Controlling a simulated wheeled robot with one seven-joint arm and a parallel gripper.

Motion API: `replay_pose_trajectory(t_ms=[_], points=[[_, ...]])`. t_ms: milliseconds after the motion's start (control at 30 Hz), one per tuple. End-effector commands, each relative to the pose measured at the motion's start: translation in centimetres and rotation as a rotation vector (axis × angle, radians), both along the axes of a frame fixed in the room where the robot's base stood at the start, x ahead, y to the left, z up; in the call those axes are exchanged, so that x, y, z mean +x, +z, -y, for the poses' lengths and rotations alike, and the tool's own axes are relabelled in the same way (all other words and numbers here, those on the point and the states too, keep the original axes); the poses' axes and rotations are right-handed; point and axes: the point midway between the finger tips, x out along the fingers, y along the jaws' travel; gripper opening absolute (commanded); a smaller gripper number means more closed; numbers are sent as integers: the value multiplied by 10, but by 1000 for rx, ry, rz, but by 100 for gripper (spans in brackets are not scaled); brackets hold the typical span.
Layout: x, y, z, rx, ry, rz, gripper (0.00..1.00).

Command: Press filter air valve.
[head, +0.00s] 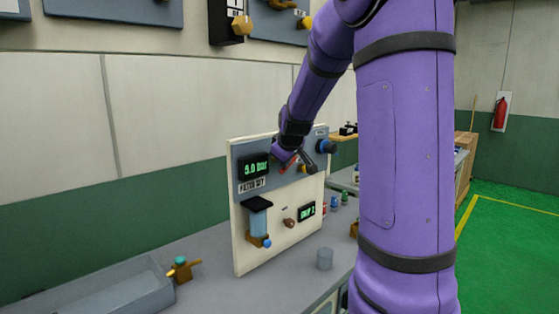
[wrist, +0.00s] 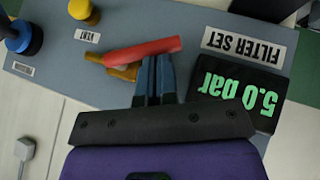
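A valve with a red lever (wrist: 143,50) on a brass-yellow body (wrist: 125,72) sits on the blue-grey top strip of an upright panel (head: 240,212). I take it for the filter air valve; no label naming it so is readable. In the wrist view my gripper (wrist: 155,62) has its dark fingers side by side, shut, with the tips at the lever's lower edge. I cannot tell whether they touch it. In the head view my gripper (head: 300,160) is at the panel's upper part and hides much of the valve.
A display reading 5.0 bar (head: 253,167) is left of my gripper, above a "FILTER SET" label (head: 251,185). A blue knob (head: 325,146) is on the right. A clear-bowled filter (head: 258,222) hangs below. A grey tray (head: 110,292) and a brass fitting (head: 181,271) are on the bench.

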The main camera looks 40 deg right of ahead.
Motion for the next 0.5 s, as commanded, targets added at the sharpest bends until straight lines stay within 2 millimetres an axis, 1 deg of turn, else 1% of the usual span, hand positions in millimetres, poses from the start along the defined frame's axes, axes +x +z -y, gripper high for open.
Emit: replay_pose_trajectory(t_ms=[200, 500], points=[[0, -10, 8, 1, -1, -2, 0], [0, -26, 9, 3, -1, -2, 0]])
